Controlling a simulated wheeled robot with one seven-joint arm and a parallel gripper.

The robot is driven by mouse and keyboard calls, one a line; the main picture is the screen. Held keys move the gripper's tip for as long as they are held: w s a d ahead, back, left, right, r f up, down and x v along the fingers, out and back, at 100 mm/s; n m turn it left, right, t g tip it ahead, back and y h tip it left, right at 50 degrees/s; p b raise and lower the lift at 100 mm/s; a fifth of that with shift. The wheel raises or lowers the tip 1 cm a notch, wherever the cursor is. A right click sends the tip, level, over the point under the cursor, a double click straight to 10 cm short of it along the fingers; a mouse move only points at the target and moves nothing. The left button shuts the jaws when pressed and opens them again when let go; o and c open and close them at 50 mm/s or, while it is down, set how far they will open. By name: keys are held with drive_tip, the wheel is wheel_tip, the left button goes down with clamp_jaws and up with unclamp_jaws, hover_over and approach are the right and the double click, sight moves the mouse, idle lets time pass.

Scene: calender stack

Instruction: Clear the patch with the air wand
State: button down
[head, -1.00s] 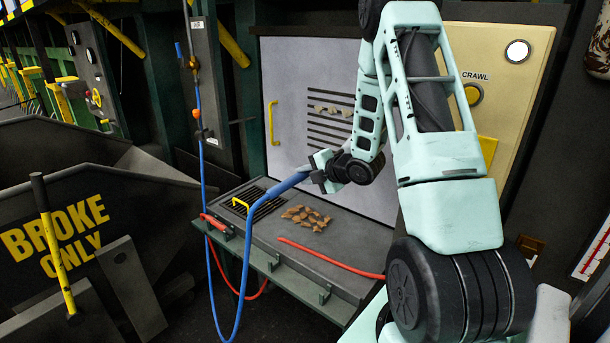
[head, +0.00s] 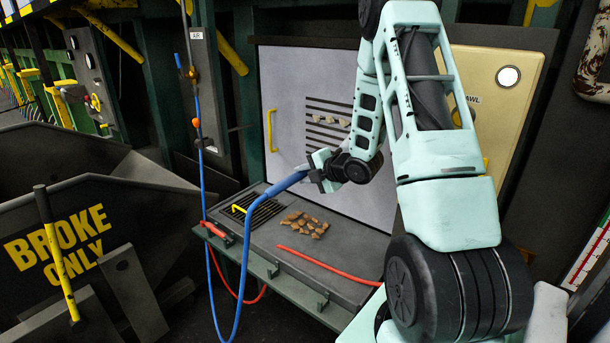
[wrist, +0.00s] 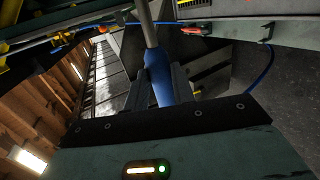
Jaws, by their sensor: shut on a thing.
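My gripper (head: 318,172) is shut on the blue grip of the air wand (head: 289,183), above the back part of the grey shelf, in front of the pale panel. In the wrist view the blue grip (wrist: 158,90) sits between the fingers, and a grey tube runs up from it. A blue hose hangs from the wand in a loop. A loose patch of brown scraps (head: 303,224) lies on the grey shelf (head: 350,258), below and apart from the wand. Several pale lumps (head: 338,121) sit at the slotted vent of the panel. The wand's tip is not clear in the head view.
A dark grate with a yellow handle (head: 239,209) is left of the scraps. A red strip (head: 325,265) lies along the shelf front. A dark bin marked BROKE ONLY (head: 62,240) stands at left. The panel has a yellow handle (head: 271,130).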

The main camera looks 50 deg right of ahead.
drive_tip(key=shift+r+p, duration=1.95)
drive_tip(key=shift+r, duration=0.1)
drive_tip(key=w+a+b, duration=0.1)
drive_tip(key=w+b, duration=0.2)
drive_tip(key=w, duration=1.7)
drive_tip(key=shift+w+a, duration=0.2)
drive_tip(key=shift+a, duration=0.1)
idle(1.5)
